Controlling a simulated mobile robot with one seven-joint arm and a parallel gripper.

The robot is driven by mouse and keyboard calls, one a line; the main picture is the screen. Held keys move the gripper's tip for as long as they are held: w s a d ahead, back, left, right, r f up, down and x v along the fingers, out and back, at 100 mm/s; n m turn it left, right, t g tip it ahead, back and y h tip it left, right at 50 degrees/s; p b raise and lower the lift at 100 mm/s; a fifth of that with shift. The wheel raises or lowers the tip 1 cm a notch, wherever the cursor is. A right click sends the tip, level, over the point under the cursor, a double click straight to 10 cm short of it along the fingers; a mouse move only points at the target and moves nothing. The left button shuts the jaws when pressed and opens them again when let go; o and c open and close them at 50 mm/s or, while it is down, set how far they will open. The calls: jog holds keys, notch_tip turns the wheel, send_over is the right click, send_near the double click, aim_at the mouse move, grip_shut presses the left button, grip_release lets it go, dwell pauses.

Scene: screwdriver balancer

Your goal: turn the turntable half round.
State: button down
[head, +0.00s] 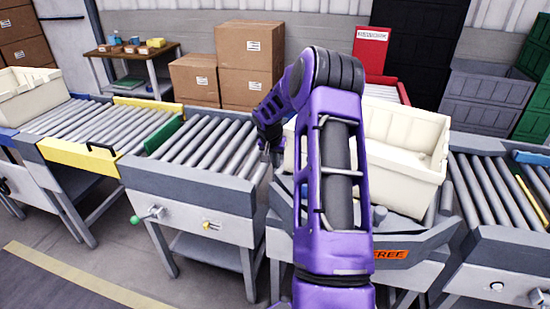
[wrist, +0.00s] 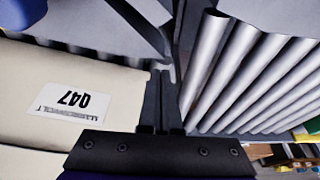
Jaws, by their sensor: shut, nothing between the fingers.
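The turntable (head: 425,238) is the grey unit right of centre, with an orange sign (head: 390,254) reading "FREE" on its front. A cream tote (head: 412,150) sits on it; my arm hides its left part and much of the turntable. My gripper (head: 277,158) is shut and empty, pointing down at the tote's left end, by the gap beside the left roller conveyor. In the wrist view the closed fingers (wrist: 160,90) are between the tote wall (wrist: 30,80), with its label Q47 (wrist: 68,101), and the rollers. I cannot tell whether they touch the tote.
An empty roller conveyor (head: 200,150) lies left of the turntable, with a green bar (head: 164,134) and a yellow section (head: 75,158) beyond. Another roller conveyor (head: 500,190) is on the right. A second cream tote (head: 35,92) stands far left. Cardboard boxes (head: 250,75) are behind.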

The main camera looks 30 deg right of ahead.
jog(key=x, duration=0.5)
